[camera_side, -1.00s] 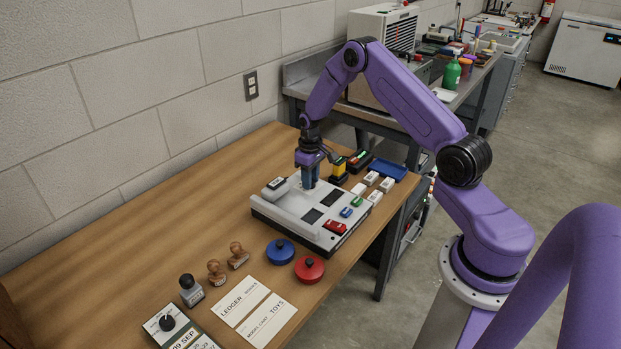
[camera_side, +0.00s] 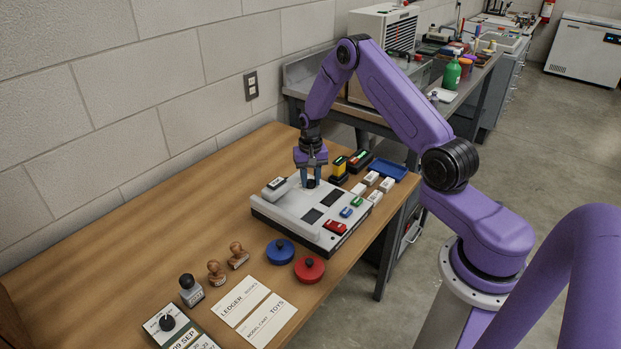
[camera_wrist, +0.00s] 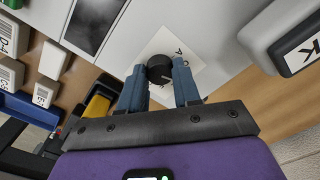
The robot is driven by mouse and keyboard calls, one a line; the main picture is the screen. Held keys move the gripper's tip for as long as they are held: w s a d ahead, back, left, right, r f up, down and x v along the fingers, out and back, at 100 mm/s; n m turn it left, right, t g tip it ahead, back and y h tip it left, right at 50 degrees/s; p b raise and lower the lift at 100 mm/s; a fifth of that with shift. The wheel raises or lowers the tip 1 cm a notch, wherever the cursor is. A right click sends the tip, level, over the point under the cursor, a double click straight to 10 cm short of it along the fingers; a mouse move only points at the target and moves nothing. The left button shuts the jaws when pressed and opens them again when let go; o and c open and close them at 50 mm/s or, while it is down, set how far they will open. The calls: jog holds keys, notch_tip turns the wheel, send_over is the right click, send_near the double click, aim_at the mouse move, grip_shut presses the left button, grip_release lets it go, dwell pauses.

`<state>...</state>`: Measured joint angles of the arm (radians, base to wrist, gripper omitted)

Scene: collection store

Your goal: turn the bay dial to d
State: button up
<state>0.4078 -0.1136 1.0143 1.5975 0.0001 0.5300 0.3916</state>
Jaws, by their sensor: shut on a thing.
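The bay dial (camera_wrist: 159,67) is a black round knob with a pale pointer line, on a white card on the grey console (camera_side: 292,207). Faint letters show on the card around it; I cannot read which one the pointer faces. My gripper (camera_wrist: 159,86) is shut on the dial, with one blue finger on either side of it. In the side view my gripper (camera_side: 311,183) points down at the console's far part, and the dial shows as a dark spot between the fingers.
The console also carries dark panels, a red key (camera_side: 335,227) and a raised block with a label (camera_side: 275,183). A yellow-and-black stamp (camera_side: 339,170), white labelled blocks and a blue tray (camera_side: 387,168) stand close behind. Blue (camera_side: 280,251) and red (camera_side: 309,268) round lidded pots stand in front.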

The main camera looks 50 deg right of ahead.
aim_at(310, 182)
jog(key=shift+m, duration=0.3)
jog(key=o, duration=1)
jog(key=shift+o, duration=0.2)
notch_tip(310, 182, up, 18)
jog(key=shift+f, duration=0.25)
